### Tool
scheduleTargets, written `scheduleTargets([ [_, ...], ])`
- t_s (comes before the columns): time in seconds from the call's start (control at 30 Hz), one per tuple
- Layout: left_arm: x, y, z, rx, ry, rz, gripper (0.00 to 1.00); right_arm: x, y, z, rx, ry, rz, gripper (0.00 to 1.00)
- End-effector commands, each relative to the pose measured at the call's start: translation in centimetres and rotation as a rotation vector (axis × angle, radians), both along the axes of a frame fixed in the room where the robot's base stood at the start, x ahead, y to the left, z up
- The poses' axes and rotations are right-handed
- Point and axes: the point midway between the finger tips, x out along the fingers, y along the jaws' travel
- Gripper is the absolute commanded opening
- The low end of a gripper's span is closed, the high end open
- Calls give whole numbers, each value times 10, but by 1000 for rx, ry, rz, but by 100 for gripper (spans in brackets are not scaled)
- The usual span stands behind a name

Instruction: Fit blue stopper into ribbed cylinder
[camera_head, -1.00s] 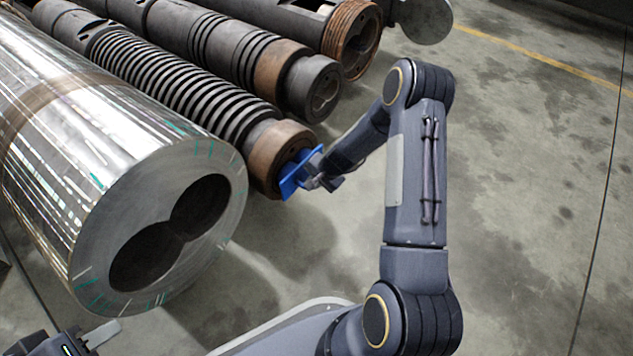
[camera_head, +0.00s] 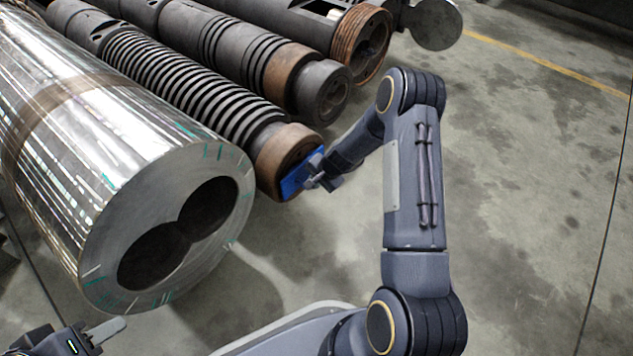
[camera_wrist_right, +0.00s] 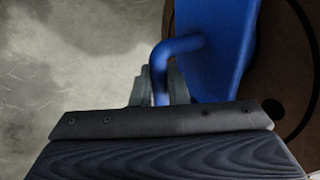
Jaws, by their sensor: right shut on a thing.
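The ribbed cylinder (camera_head: 205,82) lies on its side, dark with many rings and a rusty brown collar (camera_head: 278,160) at its near end. The blue stopper (camera_head: 293,184) is at that end face, partly hidden by my right gripper (camera_head: 318,180). In the right wrist view the blue stopper (camera_wrist_right: 215,50) overlaps the brown end face (camera_wrist_right: 285,85); I cannot tell whether any of it is inside the opening. My right gripper (camera_wrist_right: 160,88) is shut on the stopper's bent blue handle. My left gripper (camera_head: 100,335) is at the bottom left, partly cut off, away from the stopper.
A large shiny metal twin-bore barrel (camera_head: 120,150) lies left of the ribbed cylinder, close beside it. Other dark barrels (camera_head: 235,45) lie behind it, one with a rusty threaded end (camera_head: 360,45). The concrete floor (camera_head: 530,200) on the right is clear.

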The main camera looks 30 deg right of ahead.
Motion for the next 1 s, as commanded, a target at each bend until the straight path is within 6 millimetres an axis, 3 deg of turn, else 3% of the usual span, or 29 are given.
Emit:
scheduleTargets([
  [0.4, 0, 0, 3, 0, 0, 0, 36, 8, 4, 1, 0, -2, 0, 0],
  [0.43, 0, 0, 3, 0, 0, 0, 36, 8, 4, 1, 0, -2, 0, 15],
  [0.6, 0, 0, 3, 0, 0, 0, 36, 8, 4, 0, -1, -1, 0, 37],
  [0.87, 0, 0, 3, 0, 0, 0, 36, 7, 3, 0, 0, 1, 0, 39],
  [1.0, 0, 0, 10, 0, 0, 0, 36, 4, 1, 11, -1, 0, 0, 39],
])
